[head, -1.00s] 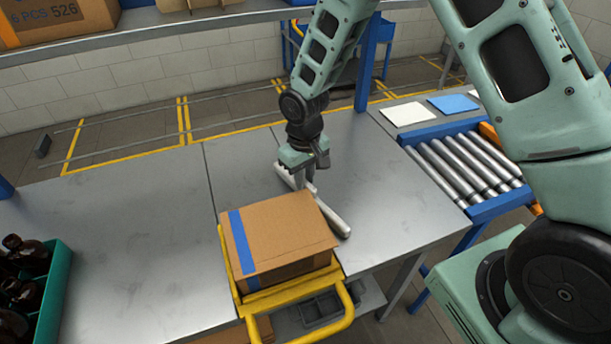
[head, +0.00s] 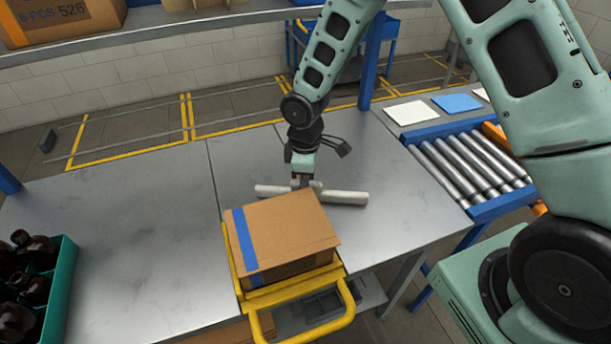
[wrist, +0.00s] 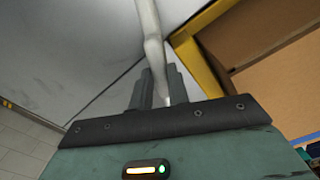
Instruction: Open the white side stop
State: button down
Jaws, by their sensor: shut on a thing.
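The white side stop (head: 345,197) is a long white bar behind the cardboard box on the grey metal table. In the head view it lies nearly level across the picture. My gripper (head: 301,183) is above the bar's middle and shut on it. In the wrist view the bar (wrist: 152,45) runs up and away from between my fingers (wrist: 157,90). The box hides part of the table just in front of the bar.
The cardboard box (head: 285,229) with blue tape sits in a yellow frame (head: 338,300) close in front of my gripper. A green crate (head: 65,285) of brown bottles stands at far left. A roller conveyor (head: 455,168) is at right.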

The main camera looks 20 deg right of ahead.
jog(key=shift+n, duration=0.4)
jog(key=c, duration=1.3)
grip_release()
jog(key=shift+c, duration=0.2)
notch_tip(320, 180, up, 18)
jog(key=b, duration=0.1)
jog(key=shift+f+b, duration=0.25)
jog(key=shift+b, duration=0.05)
